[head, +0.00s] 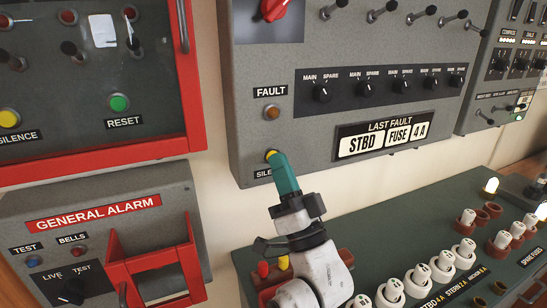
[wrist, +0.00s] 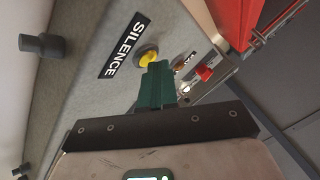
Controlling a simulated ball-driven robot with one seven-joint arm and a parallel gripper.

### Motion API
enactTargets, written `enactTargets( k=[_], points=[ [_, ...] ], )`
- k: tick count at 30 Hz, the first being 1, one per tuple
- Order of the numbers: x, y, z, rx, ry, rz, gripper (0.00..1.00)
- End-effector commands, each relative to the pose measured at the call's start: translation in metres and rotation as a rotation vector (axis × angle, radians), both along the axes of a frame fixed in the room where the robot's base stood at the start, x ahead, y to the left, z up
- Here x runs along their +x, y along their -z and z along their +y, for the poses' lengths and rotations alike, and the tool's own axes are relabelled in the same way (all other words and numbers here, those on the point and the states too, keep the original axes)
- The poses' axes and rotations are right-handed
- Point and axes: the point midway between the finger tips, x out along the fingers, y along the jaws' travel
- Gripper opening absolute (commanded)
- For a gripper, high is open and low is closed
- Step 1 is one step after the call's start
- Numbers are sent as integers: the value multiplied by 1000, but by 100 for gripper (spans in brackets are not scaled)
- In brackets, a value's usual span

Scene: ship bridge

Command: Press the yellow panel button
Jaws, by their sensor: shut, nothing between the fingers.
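The yellow panel button (head: 270,154) sits low on the grey fault panel, above a partly covered SILENCE label (head: 263,173). My gripper (head: 279,161), with green fingers, is shut and empty, its tips right at the button and hiding part of it in the head view. In the wrist view the yellow button (wrist: 148,56) with its dark collar shows just beyond the fingertips (wrist: 158,67), next to the SILENCE label. I cannot tell whether the tips touch it. Another yellow button (head: 9,118) is on the red-framed panel at the left, also labelled SILENCE.
An amber FAULT lamp (head: 272,112) and a row of knobs (head: 322,91) are above the button. A green RESET button (head: 119,102) is at the left. A red guard (head: 152,268) juts from the GENERAL ALARM box. White fuses (head: 418,275) stand on the console below.

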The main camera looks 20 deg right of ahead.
Motion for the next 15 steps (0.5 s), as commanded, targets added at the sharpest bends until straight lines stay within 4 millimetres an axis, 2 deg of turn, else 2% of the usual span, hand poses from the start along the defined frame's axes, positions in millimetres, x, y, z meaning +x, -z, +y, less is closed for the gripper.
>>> enactTargets(
  k=[9,15],
  points=[
    [-14,1,0,0,-1,2,0],
    [-15,0,0,0,0,1,0]
  ],
)
